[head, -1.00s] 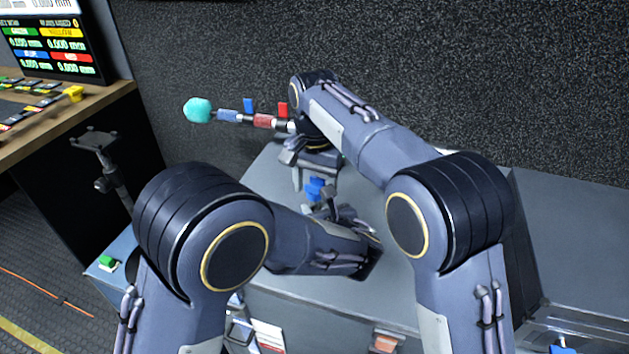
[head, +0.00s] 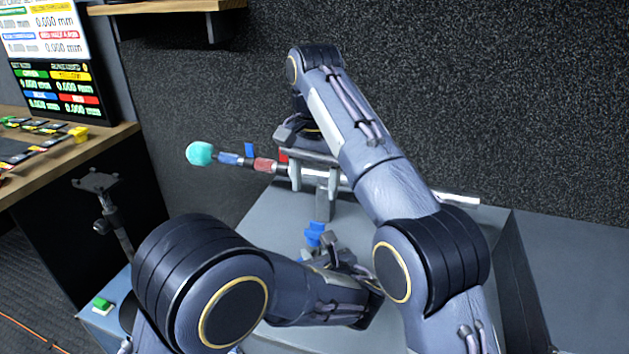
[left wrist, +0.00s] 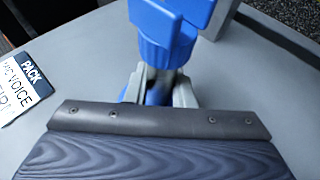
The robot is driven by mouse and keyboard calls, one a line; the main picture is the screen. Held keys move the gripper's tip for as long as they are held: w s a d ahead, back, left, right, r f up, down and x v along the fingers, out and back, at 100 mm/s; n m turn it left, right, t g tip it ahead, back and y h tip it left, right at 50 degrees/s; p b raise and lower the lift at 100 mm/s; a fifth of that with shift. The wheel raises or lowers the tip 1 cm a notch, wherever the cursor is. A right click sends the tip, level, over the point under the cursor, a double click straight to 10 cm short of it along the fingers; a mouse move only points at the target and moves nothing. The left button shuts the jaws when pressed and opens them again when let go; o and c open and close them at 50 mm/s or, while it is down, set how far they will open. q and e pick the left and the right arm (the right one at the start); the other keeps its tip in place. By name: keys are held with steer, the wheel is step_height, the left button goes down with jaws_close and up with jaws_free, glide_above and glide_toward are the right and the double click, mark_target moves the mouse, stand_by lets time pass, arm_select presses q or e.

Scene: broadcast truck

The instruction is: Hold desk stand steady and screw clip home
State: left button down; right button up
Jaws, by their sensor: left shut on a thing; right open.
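A blue stand part (head: 315,234), which I take for the desk stand, is upright on the grey worktop. My left gripper (head: 325,248) is shut on it low down. In the left wrist view the blue part (left wrist: 165,40) rises from between my fingertips (left wrist: 158,92). I cannot make out the screw clip.
A dark small stand (head: 100,185) with a flat top plate is at the left, near a green button box (head: 102,303). A wooden desk (head: 60,165) with a screen is beyond. A printed card (left wrist: 25,88) lies left of my left gripper. The worktop's right side (head: 575,270) is clear.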

arm_select(q)
steer(key=c, duration=1.2)
jaws_free()
steer(key=shift+o, duration=0.2)
steer(key=shift+s, duration=0.1)
steer(key=v, duration=0.7)
steer(key=shift+s+d+r+p, duration=0.1)
steer(key=shift+s+d+p, duration=0.05)
steer(key=shift+s+p, duration=0.15)
